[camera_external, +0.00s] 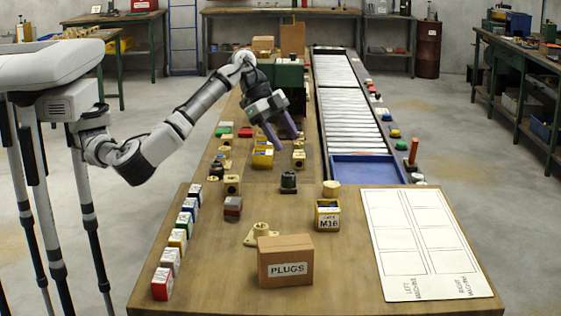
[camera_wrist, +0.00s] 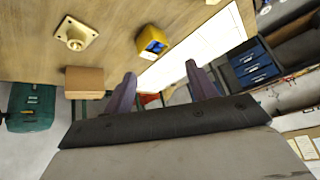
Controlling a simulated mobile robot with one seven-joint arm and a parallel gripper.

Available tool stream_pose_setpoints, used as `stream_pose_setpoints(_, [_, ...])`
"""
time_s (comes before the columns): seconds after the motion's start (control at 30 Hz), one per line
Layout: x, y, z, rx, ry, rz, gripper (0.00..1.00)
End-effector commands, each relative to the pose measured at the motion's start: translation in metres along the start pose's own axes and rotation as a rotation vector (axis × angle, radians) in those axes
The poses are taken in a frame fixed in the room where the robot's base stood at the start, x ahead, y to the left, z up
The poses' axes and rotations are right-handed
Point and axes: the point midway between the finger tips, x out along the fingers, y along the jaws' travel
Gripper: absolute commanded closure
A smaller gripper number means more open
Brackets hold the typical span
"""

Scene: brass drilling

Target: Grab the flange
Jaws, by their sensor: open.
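The flange (camera_external: 262,235) is a pale brass piece with a flat base and a short raised boss. It sits on the near part of the wooden table, just behind the PLUGS box. In the wrist view the flange (camera_wrist: 76,34) shows whole at the upper left, boss facing the camera. My gripper (camera_external: 284,138) is open and empty above the farther part of the table, well apart from the flange. Its two purple fingers (camera_wrist: 160,72) are spread in the wrist view.
The cardboard PLUGS box (camera_external: 285,261) stands close in front of the flange. The M16 bin (camera_external: 327,215) is to its right. Several coloured small boxes (camera_external: 176,239) line the left edge. A white board (camera_external: 429,243) lies at right. Bare table surrounds the flange's left side.

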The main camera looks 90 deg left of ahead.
Motion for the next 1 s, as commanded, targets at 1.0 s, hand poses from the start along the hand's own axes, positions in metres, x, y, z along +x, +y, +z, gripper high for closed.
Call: stream_pose_setpoints(1.0, [0.097,0.163,0.025,0.313,-0.157,0.301,0.43])
